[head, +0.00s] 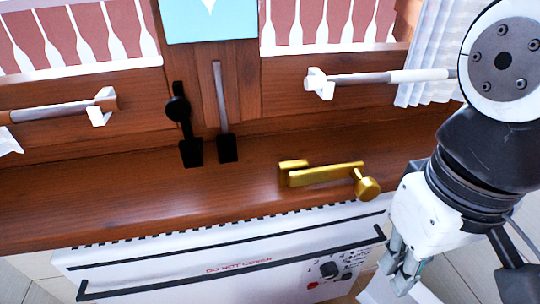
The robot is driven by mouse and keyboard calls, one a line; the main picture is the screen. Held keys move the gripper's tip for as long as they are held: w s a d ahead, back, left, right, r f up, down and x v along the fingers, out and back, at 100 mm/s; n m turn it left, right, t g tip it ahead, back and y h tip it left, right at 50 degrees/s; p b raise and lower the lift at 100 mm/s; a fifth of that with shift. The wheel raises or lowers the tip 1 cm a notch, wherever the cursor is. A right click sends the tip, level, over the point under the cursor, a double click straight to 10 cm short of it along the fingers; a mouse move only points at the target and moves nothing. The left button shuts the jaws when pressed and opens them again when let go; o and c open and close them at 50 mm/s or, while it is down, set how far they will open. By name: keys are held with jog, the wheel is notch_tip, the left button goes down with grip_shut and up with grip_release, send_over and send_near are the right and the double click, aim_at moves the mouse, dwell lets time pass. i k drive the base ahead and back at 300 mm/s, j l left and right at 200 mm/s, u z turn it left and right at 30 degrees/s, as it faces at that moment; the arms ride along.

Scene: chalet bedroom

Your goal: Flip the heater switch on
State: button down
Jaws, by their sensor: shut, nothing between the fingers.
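The heater (190,272) is a white panel below the wooden sill, with red lettering on its top and a dark rail along its front. Its control area at the right end has dark knobs (329,269), small printed marks and a small red spot (312,285). I cannot tell which part is the switch or how it is set. My gripper (402,278) is shut and empty, pointing down just right of the controls. It appears apart from them, though the depth is hard to judge.
A brass window handle (325,174) lies on the wooden sill (90,200) above the heater. Two black-based window latches (190,150) stand left of it. Curtain rods (380,78) and a white curtain (432,55) are near the window. My arm fills the right side.

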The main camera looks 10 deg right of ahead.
aim_at(312, 285)
jog(key=k+u, duration=0.25)
jog(key=k, duration=0.25)
jog(key=k+j+u, duration=0.3)
jog(key=k, duration=0.15)
